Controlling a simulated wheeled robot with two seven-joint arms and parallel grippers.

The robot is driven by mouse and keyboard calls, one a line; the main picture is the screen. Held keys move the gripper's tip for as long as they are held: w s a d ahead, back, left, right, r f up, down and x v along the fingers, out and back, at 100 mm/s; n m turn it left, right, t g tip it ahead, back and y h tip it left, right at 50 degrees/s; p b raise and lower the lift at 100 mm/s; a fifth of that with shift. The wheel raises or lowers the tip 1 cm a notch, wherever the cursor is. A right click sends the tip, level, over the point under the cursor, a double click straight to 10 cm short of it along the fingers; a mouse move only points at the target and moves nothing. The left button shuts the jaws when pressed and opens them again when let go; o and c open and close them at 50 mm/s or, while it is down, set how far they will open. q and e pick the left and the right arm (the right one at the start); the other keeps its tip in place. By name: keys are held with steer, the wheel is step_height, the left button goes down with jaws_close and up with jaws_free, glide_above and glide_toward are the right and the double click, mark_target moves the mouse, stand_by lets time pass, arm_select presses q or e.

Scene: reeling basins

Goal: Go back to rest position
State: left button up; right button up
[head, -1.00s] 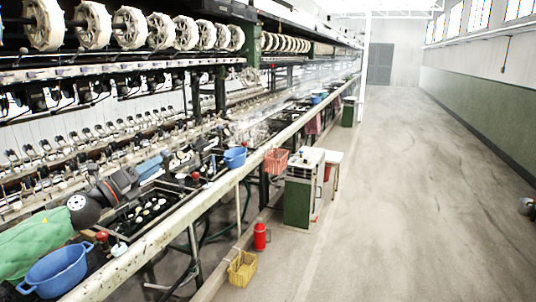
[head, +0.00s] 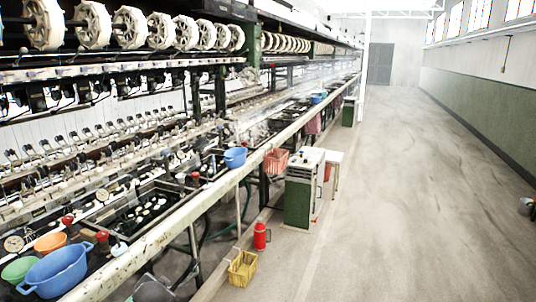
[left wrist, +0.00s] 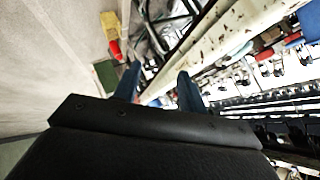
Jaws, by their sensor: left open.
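My left gripper (left wrist: 158,88) shows in the left wrist view with its two blue-grey fingers apart and nothing between them. Beyond the fingers are the pale rail of the reeling bench and the floor beside it. In the head view only a dark grey rounded part, likely of my left arm, shows at the bottom edge, below the rail; the fingers are hidden there. My right gripper is in neither view.
The reeling bench's pale rail (head: 150,243) runs along the left. A blue basin (head: 54,272), an orange bowl (head: 50,243) and a green bowl (head: 19,269) sit near. A yellow basket (head: 242,269), red flask (head: 261,237) and green cabinet (head: 298,203) stand beside the clear aisle.

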arm_select(q)
steer(key=s+d+f+n+g+h, duration=0.1)
steer(key=s+d+f+g, duration=0.1)
steer(key=s+d+f, duration=0.35)
steer(key=s+d+f+n+g+h, duration=0.1)
steer(key=s+d+f, duration=0.1)
steer(key=s+f, duration=0.55)
steer(key=s+d+f+g+h, duration=0.1)
steer(key=s+d+f+g, duration=0.1)
steer(key=s+d+f, duration=0.45)
steer(key=s+d+f+n+g, duration=0.1)
steer(key=s+d+f, duration=0.1)
steer(key=s+f, duration=0.5)
steer(key=s+d+f+g+h, duration=0.1)
steer(key=s+f, duration=0.6)
steer(key=s, duration=0.8)
steer(key=shift+d+n+g+h, duration=0.3)
steer(key=shift+d+n+g, duration=0.1)
steer(key=shift+d+g, duration=0.4)
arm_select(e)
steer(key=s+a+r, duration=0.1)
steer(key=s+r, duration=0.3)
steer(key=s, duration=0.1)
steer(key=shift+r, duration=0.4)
arm_select(q)
steer(key=shift+s, duration=0.1)
